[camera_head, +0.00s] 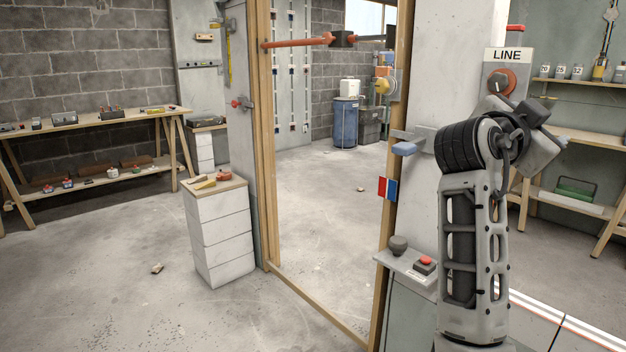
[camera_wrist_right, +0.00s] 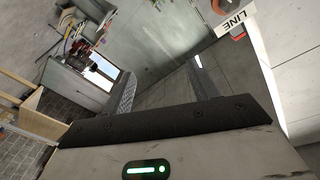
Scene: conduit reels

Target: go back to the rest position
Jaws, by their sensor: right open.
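My right gripper (camera_wrist_right: 162,68) is open and empty in the right wrist view, with its two dark fingers apart. In the head view my right arm rises at the right, and its wrist is folded over in front of the wall post below the LINE sign (camera_head: 506,55). The fingers cannot be made out there. The red rotary switch (camera_head: 501,82) under the sign is close behind the wrist. The LINE sign (camera_wrist_right: 235,17) also shows at the top right of the right wrist view. My left gripper is not in view.
A shelf with a red button box (camera_head: 424,265) and a dark knob (camera_head: 398,245) sits left of my arm. A white block stand (camera_head: 217,235) stands left.

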